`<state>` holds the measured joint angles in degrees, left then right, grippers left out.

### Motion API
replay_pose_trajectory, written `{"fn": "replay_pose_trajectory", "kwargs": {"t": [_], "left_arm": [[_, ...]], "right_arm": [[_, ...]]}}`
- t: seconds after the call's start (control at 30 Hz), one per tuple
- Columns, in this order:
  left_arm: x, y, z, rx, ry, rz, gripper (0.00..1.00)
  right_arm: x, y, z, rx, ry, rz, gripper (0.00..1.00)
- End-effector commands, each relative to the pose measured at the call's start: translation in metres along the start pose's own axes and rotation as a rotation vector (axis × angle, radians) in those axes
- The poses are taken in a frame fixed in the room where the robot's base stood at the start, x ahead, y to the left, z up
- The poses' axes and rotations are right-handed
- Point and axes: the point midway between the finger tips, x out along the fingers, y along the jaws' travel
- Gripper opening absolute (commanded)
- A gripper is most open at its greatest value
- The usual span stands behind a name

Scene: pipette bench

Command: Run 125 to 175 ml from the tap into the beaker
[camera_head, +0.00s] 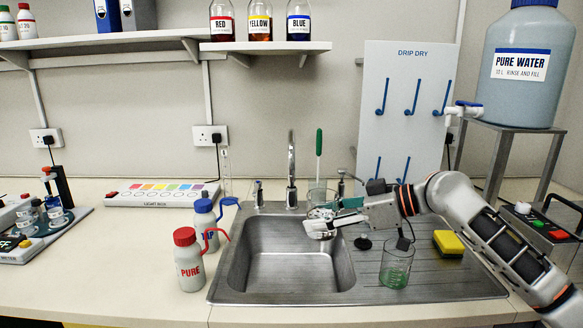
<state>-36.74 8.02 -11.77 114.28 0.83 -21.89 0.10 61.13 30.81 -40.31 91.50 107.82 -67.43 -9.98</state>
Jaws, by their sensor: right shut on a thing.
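The curved metal tap (291,165) stands behind the steel sink (236,262), between a left tap handle (258,192) and a right one (341,184). My right gripper (318,220) reaches in from the right, over the sink's back right corner. It is shut on a clear glass vessel (319,211), mostly hidden by the fingers; I cannot tell its contents. It is right of the spout. A glass beaker (397,267) with green at its bottom stands upright on the drainboard, below my right wrist. My left gripper is not in view.
A red-capped PURE bottle (188,268) and blue-capped bottle (205,222) stand left of the sink. A green-handled brush (319,143) stands behind my gripper. A yellow sponge (448,243) lies on the drainboard (450,285). The PURE WATER tank (522,95) stands right.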

Motion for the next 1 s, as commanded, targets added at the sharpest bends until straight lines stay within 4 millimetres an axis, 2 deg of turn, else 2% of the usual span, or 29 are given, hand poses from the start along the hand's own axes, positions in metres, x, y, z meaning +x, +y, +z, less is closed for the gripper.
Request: {"fn": "replay_pose_trajectory", "kwargs": {"t": [0.03,0.1,0.33,0.43,0.57,0.67,0.77,1.0], "left_arm": [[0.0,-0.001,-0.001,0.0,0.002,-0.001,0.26],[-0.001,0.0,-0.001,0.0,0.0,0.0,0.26],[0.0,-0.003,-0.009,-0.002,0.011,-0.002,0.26],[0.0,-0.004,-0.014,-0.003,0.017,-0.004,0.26],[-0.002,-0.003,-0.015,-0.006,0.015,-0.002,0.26],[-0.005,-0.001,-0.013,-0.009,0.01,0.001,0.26],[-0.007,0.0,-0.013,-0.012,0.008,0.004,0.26],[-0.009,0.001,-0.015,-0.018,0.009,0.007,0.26]], "right_arm": [[0.0,0.0,-0.001,0.0,0.002,0.0,0.23],[0.006,-0.014,0.005,0.002,0.004,-0.006,0.23],[0.013,-0.044,0.022,0.018,0.005,0.036,0.23],[0.01,-0.054,0.028,0.04,0.007,0.091,0.23],[-0.005,-0.059,0.032,0.09,0.009,0.216,0.23],[-0.023,-0.057,0.034,0.138,0.009,0.336,0.23],[-0.051,-0.052,0.035,0.196,0.008,0.481,0.23],[-0.134,-0.04,0.045,0.348,0.007,0.842,0.23]]}}
